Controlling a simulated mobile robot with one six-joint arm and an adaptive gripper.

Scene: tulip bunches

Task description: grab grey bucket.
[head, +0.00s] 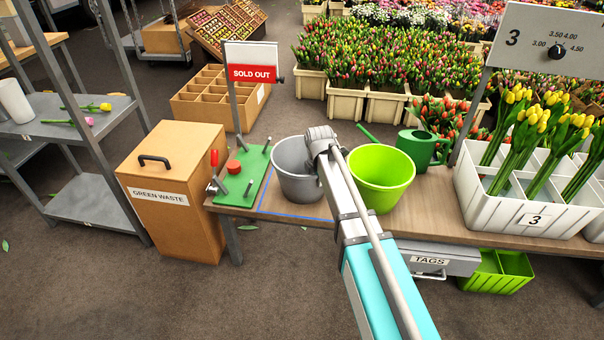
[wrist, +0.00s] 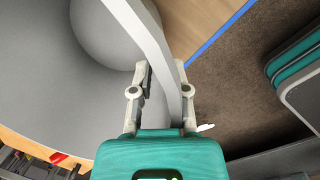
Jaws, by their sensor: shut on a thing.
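The grey bucket (head: 295,178) stands upright on the wooden table, inside a blue line marked on the tabletop. My gripper (head: 322,142) is at the right side of its rim in the head view, and my arm hides part of that side. In the wrist view, the bucket's rim (wrist: 176,60) runs between the two fingers of my gripper (wrist: 160,88). One finger is inside the bucket and the other outside, and they are shut on the wall.
A lime green bucket (head: 381,178) stands close to the right, with a green watering can (head: 420,148) beyond it. A green board (head: 240,178) with a red knob lies to the left. A white tulip crate (head: 490,205) stands farther right on the wooden table (head: 435,215).

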